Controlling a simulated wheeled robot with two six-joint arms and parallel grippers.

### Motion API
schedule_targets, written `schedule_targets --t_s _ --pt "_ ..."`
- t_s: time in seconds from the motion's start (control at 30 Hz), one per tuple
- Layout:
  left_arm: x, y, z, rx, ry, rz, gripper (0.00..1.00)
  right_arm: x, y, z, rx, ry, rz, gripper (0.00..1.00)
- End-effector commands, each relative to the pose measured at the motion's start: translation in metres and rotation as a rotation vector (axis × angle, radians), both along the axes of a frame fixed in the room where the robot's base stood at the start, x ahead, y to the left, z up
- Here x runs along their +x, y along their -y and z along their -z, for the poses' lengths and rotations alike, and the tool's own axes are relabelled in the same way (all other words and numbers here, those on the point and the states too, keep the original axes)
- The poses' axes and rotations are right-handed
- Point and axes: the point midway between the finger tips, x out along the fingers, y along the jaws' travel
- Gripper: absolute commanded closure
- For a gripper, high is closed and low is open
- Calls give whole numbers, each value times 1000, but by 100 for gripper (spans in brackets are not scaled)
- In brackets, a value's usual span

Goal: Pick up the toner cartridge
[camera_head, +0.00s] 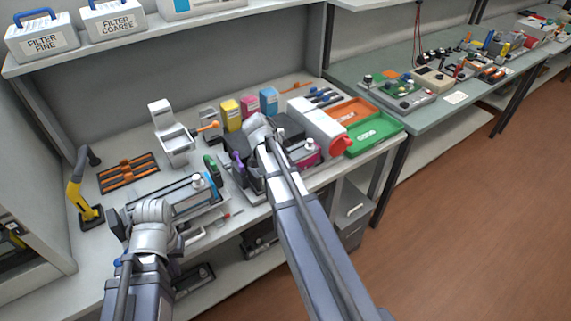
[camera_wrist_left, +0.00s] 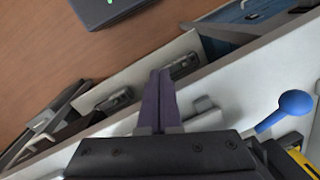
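No single toner cartridge stands out clearly. A long dark unit with a cyan strip (camera_head: 184,190) lies on the bench between my arms. A dark piece with a magenta end (camera_head: 311,158) lies right of my right arm. My left gripper (camera_head: 117,224) is over the bench's front left, left of the cyan-striped unit and apart from it. In the left wrist view its purple fingers (camera_wrist_left: 157,100) are together with nothing between them. My right gripper is near the dark parts at the bench's middle; its own arm largely hides it, so its opening cannot be told.
Yellow (camera_head: 231,115), pink (camera_head: 250,107) and blue (camera_head: 269,101) boxes stand at the back. Orange (camera_head: 350,112) and green (camera_head: 378,130) trays lie right. A yellow-black tool (camera_head: 78,190) stands left.

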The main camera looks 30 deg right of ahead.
Motion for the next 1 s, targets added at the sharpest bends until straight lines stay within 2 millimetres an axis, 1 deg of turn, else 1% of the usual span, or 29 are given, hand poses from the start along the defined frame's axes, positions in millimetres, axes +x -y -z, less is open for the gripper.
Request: schedule_targets --t_s 0.03,0.2,0.7,0.87,1.0 --pt "0 0 0 0 0 0 100 0 0 0 0 0 0 81" --pt "0 0 0 0 0 0 100 0 0 0 0 0 0 100" --pt "0 0 -1 0 0 0 100 0 0 -1 -1 0 0 100" --pt "0 0 -6 0 0 0 100 0 0 -6 -1 0 0 100" --pt "0 0 -13 0 0 0 100 0 0 -13 -1 0 0 100"
